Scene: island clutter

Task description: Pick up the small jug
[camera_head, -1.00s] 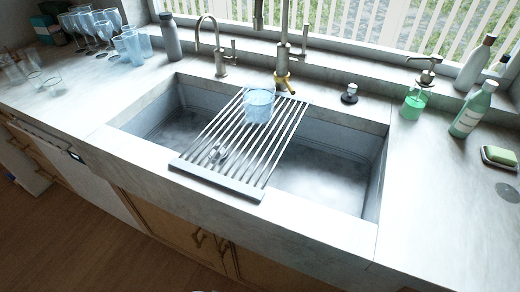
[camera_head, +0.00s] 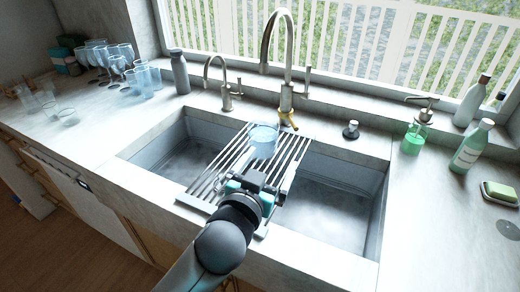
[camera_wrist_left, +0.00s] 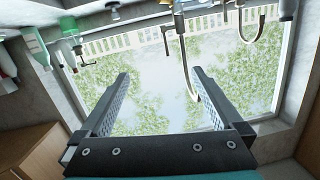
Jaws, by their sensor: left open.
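A clear bluish glass vessel (camera_head: 264,141) stands upright on the slatted rack (camera_head: 208,188) over the sink; I take it for the small jug, though no handle or spout can be made out. My left gripper (camera_head: 270,174) is over the front part of the rack, nearer than the vessel and apparently apart from it. In the left wrist view, the left gripper (camera_wrist_left: 160,76) is open, with only window between its fingers; the vessel does not show there. A small shiny item seen earlier on the rack's front half is hidden now, likely behind the gripper. My right gripper is not in view.
A tall faucet (camera_head: 287,60) and a smaller tap (camera_head: 226,88) stand behind the sink. Several glasses (camera_head: 142,78) and a grey bottle (camera_head: 179,72) are at left. A green soap dispenser (camera_head: 415,135), bottles (camera_head: 472,147) and a soap dish (camera_head: 500,194) are at right.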

